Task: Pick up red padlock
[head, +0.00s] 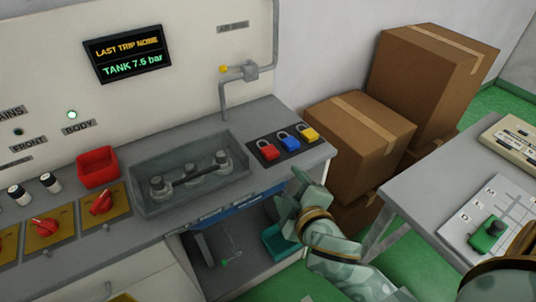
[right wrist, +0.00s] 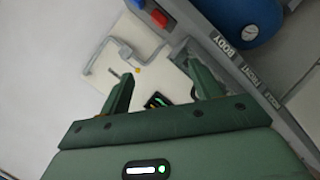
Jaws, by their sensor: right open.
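The red padlock (head: 268,150) lies at the left of a row on a dark mat (head: 290,150) near the right end of the grey bench. A blue padlock (head: 289,142) and a yellow padlock (head: 308,134) lie to its right. My right gripper (head: 297,186) is open and empty, in front of the bench edge and apart from the padlocks. In the right wrist view, the two spread fingers of the right gripper (right wrist: 162,85) show nothing between them but background. Red and blue shapes at the top there look like padlocks. My left gripper is not in view.
A grey tray (head: 143,205) with a metal linkage and a red bin (head: 97,167) stand on the bench left of the padlocks. A pipe (head: 222,98) runs down behind them. Cardboard boxes (head: 350,150) stand right of the bench; a grey table (head: 420,190) is further right.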

